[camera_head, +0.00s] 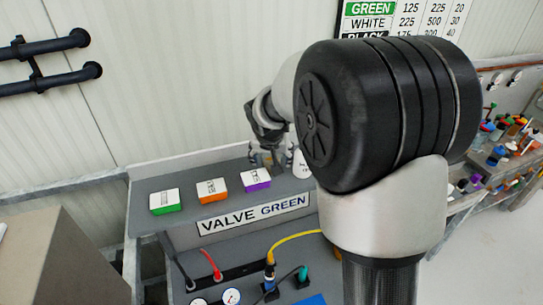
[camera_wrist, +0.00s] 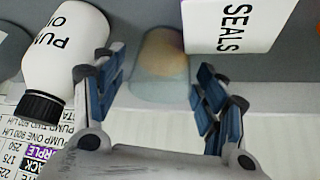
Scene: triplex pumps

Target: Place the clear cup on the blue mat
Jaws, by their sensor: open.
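The clear cup (camera_wrist: 158,62) stands in the wrist view between the two blue-padded fingers of my gripper (camera_wrist: 155,75). It is see-through, with an orange-tan tint inside. The fingers are open, one on each side of the cup, with a gap visible on the left; the right finger is close to it. In the head view my gripper (camera_head: 266,150) is over the back of the grey shelf, and the cup cannot be made out clearly there. A blue patch (camera_head: 309,300), possibly the blue mat, shows at the bottom edge; most of it is out of frame.
A white SEALS box (camera_wrist: 235,22) is close right. Green (camera_head: 166,202), orange (camera_head: 212,191) and purple (camera_head: 256,180) boxes sit on the shelf. Hoses and gauges (camera_head: 231,296) are below.

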